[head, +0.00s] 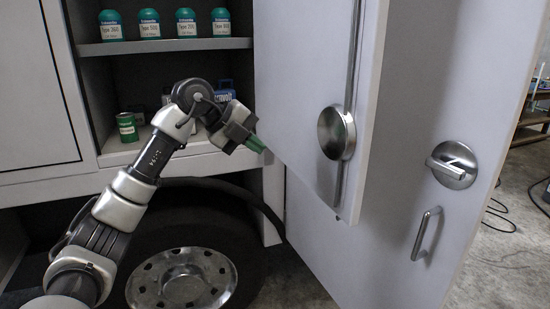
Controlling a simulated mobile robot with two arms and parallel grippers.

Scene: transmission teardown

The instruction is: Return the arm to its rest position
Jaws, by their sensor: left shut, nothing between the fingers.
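My left arm comes in from the lower left and reaches up in front of the open cabinet. My left gripper (256,143) is shut and empty, with its green fingertips pointing right, close to the edge of the open inner door (290,70). I cannot tell whether the fingertips touch the door. My right gripper is not in view.
Several green-capped bottles stand on the upper shelf (165,46). A green can (127,127) and a blue object (224,92) sit on the lower shelf. A large outer door (390,240) stands open at right, with a wheel (182,278) below.

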